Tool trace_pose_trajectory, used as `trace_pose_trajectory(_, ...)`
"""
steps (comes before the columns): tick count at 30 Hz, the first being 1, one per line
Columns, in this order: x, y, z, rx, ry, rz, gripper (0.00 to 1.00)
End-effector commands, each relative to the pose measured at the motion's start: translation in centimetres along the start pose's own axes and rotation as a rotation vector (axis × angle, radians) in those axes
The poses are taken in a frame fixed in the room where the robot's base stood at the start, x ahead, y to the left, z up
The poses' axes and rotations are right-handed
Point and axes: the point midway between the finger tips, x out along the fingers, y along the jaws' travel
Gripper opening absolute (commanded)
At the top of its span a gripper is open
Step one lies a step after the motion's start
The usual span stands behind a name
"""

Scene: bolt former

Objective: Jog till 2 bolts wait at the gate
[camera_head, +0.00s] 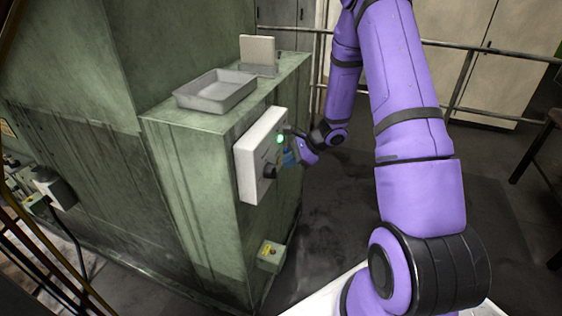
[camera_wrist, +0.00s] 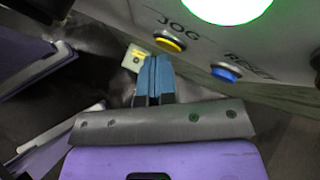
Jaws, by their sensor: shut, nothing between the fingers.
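A white control panel (camera_head: 258,155) is fixed to the side of the green machine. In the wrist view its yellow button (camera_wrist: 171,42), marked JOG, sits just above my fingertips. A blue button (camera_wrist: 226,72), marked RESET, is to its right. My gripper (camera_wrist: 155,62) is shut, with its blue fingers together and nothing between them. Its tips are close to the JOG button; whether they touch it I cannot tell. In the head view my gripper (camera_head: 289,158) is at the panel's right face. No bolts and no gate can be made out in either view.
A lit green lamp (camera_head: 280,139) is on the panel. A grey tray (camera_head: 217,106) and an upright pale plate (camera_head: 257,50) stand on the green cabinet (camera_head: 165,165). A small box with a yellow face (camera_head: 271,256) is low on the cabinet. A railing (camera_head: 462,80) runs behind my arm.

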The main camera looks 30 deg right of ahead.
Motion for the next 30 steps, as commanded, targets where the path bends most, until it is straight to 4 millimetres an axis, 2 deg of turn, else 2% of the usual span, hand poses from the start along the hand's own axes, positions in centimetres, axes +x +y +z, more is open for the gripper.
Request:
trace_pose_trajectory(14, 0.0, 0.0, 0.0, -0.001, -0.001, 0.0, 0.0)
trace_pose_trajectory(30, -1.2, 0.9, -0.8, -0.001, 0.0, 0.001, 0.0)
